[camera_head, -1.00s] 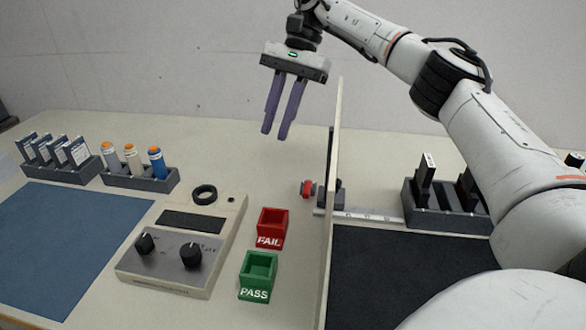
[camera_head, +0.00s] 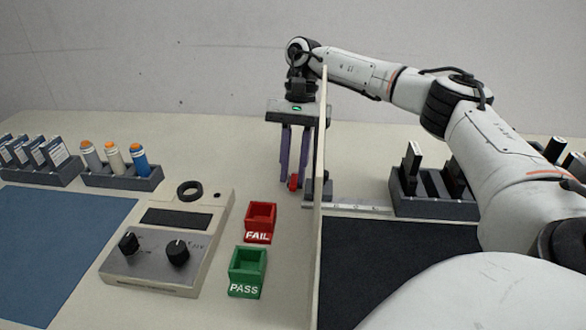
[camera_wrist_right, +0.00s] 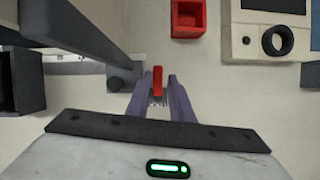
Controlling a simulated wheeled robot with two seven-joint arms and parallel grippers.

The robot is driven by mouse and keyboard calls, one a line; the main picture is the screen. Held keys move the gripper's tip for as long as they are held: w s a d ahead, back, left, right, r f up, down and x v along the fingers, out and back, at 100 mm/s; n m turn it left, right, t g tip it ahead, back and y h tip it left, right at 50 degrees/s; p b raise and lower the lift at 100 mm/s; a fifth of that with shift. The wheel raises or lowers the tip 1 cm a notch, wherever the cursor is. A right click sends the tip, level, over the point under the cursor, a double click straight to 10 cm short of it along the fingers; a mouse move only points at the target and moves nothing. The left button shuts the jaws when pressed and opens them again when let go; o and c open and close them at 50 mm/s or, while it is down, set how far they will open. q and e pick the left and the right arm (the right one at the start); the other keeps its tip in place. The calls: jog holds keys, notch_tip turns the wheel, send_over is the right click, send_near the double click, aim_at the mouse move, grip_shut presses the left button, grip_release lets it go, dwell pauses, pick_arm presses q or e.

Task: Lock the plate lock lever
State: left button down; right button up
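The plate (camera_head: 319,230) is a thin upright beige panel, seen nearly edge-on in the head view. A dark bracket (camera_head: 326,188) stands at its foot. The red lever (camera_head: 293,182) sticks out on the left side of the plate. It also shows in the right wrist view (camera_wrist_right: 157,82), pointing up between the purple fingers. My right gripper (camera_head: 292,184) points down beside the plate, with its fingers on either side of the lever. My left gripper is not in view.
A red FAIL bin (camera_head: 260,222) and a green PASS bin (camera_head: 248,272) stand left of the plate. A beige device with knobs (camera_head: 165,245) is further left. A grey rack (camera_head: 432,206) and a dark mat (camera_head: 400,265) lie to the right, under my arm.

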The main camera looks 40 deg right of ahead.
grip_shut()
jog(key=shift+n+p, duration=0.35)
jog(key=shift+n, duration=0.15)
jog(key=shift+s+n+g, duration=0.15)
jog(key=shift+n+g, duration=0.15)
jog(key=shift+n, duration=0.1)
grip_release()
jog(key=shift+d, duration=0.1)
